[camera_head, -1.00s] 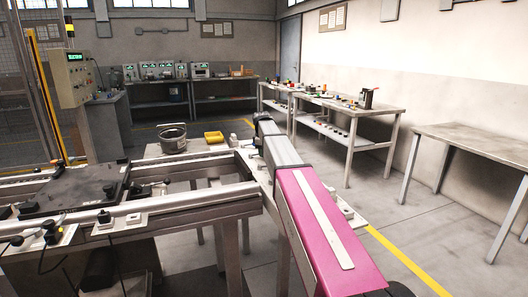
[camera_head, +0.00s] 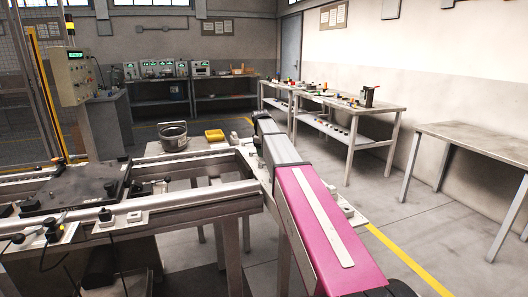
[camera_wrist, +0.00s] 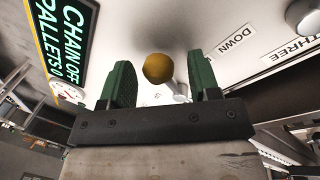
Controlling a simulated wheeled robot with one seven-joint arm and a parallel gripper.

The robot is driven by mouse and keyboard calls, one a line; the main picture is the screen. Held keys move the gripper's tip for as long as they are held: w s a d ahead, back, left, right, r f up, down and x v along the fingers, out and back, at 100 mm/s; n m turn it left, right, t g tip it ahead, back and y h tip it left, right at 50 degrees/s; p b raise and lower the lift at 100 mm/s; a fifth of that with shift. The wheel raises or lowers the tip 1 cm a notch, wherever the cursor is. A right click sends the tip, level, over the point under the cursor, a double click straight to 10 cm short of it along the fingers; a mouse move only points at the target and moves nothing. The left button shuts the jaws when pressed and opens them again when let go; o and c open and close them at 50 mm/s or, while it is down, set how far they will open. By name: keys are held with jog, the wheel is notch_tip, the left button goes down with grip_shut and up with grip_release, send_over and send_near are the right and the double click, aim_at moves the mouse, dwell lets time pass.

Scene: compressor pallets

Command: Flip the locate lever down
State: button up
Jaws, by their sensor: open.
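The lever shows in the wrist view as a pale metal stem with a round ochre knob (camera_wrist: 158,68), standing out from a white panel (camera_wrist: 225,20). A DOWN label (camera_wrist: 236,39) is on the panel to the right of the knob. My gripper (camera_wrist: 162,78) is open, with its green fingers to the left and right of the knob. The knob appears between them, with a gap visible on each side. I cannot tell how deep it sits between the fingers. In the head view my gripper is hidden beyond my magenta and grey arm.
A green-lettered display (camera_wrist: 68,35) and a round gauge (camera_wrist: 68,92) are at the wrist view's left; a THREE label (camera_wrist: 297,48) is at right. In the head view, a conveyor frame (camera_head: 190,190) lies left of my arm, and a bare table (camera_head: 480,136) stands right. Floor between is clear.

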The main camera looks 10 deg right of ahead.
notch_tip(320, 180, up, 10)
jog(key=s+a, duration=0.1)
jog(key=shift+s+r, duration=0.25)
jog(key=shift+s, duration=0.1)
jog(key=shift+a, duration=0.1)
jog(key=shift+s, duration=0.15)
